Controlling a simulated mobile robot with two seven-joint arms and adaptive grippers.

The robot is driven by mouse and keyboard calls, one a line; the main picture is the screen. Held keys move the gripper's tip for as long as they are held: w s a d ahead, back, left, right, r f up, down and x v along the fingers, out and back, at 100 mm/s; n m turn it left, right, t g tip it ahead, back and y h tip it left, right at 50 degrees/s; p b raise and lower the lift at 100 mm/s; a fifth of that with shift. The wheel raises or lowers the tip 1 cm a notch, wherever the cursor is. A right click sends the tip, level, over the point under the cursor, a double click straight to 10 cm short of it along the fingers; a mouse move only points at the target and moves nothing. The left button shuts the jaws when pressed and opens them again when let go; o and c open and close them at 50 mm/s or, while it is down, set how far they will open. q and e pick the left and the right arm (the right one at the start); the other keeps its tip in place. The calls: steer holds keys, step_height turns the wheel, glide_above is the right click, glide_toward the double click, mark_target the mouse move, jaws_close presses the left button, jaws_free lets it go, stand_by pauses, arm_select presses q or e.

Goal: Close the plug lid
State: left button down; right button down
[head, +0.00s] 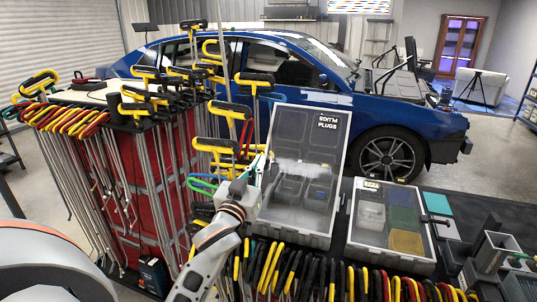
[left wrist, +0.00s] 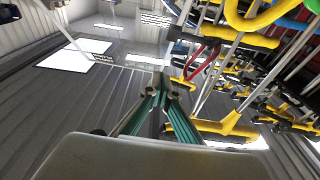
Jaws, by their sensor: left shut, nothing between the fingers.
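The plug lid (head: 309,147) is a clear panel in a grey frame with a "PLUGS" label near its top edge. In the head view it stands raised, tilted up, in the middle. Dark compartments of the plug case (head: 290,188) show through its lower part. My left gripper (head: 266,168) is at the left edge of the lid, with its fingers shut and empty. I cannot tell whether it touches the lid. In the left wrist view its green fingers (left wrist: 162,88) meet at the tips, and the lid cannot be made out. My right gripper is not in view.
A second case (head: 390,218) with a clear lid lies to the right. Many yellow- and black-handled rods (head: 245,85) crowd the rack (head: 175,150) to the left and behind my gripper. More handles (head: 340,275) line the front edge. A blue car (head: 400,120) stands behind.

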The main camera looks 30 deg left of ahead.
mark_target(272, 148)
arm_select(q)
steer(key=w, duration=0.2)
steer(key=w+a, duration=0.1)
steer(key=w, duration=0.1)
steer(key=w+a, duration=0.1)
steer(key=w, duration=0.2)
steer(key=shift+f+p, duration=0.3)
steer(key=shift+w+a+f, duration=0.15)
steer(key=shift+w+f, duration=0.25)
steer(key=shift+w, duration=0.1)
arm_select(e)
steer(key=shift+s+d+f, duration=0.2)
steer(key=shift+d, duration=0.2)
